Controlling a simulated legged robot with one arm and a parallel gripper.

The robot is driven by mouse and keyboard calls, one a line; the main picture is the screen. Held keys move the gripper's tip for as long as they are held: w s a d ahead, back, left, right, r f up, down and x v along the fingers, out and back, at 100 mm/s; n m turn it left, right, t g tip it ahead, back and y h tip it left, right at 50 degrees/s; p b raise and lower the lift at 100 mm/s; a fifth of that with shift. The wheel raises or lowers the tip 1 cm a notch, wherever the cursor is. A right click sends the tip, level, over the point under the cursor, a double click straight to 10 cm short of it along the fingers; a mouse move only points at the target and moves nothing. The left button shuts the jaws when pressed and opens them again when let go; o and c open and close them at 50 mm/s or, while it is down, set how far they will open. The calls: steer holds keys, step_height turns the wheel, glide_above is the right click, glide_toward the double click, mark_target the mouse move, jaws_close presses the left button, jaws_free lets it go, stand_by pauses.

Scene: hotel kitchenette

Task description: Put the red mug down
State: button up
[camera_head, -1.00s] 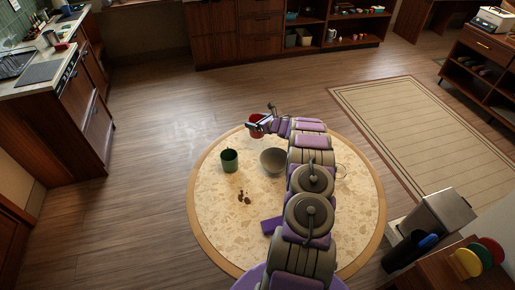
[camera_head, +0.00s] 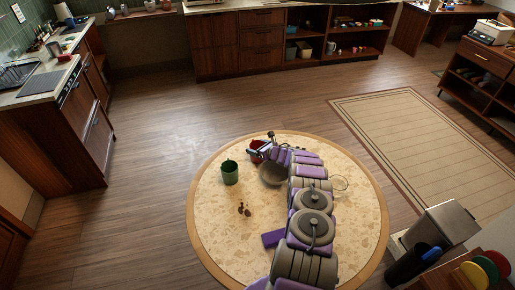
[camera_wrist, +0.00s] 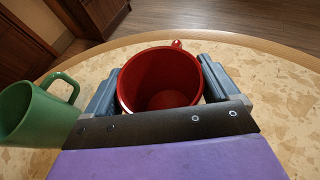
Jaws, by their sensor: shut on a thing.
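My gripper (camera_head: 260,147) is shut on the red mug (camera_head: 257,156) near the far edge of the round table (camera_head: 215,225). In the wrist view the red mug (camera_wrist: 160,80) sits between both fingers, with its open mouth towards the camera and its handle on the far side. It looks empty and roughly upright. I cannot tell whether its base touches the tabletop. The green mug (camera_head: 230,173) stands on the table to the left; it also shows at the left of the wrist view (camera_wrist: 38,112).
A grey bowl (camera_head: 270,174) is close to the gripper, partly hidden by my arm. A clear glass item (camera_head: 341,184) is right of the arm. The table's left side is mostly clear.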

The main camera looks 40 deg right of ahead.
steer(key=shift+f, duration=0.15)
steer(key=o, duration=1)
steer(key=shift+o, duration=0.2)
steer(key=shift+b, duration=0.3)
steer(key=p+v, duration=0.2)
steer(key=v, duration=1.5)
steer(key=shift+a+r+p, duration=0.25)
steer(key=shift+a+p, duration=0.05)
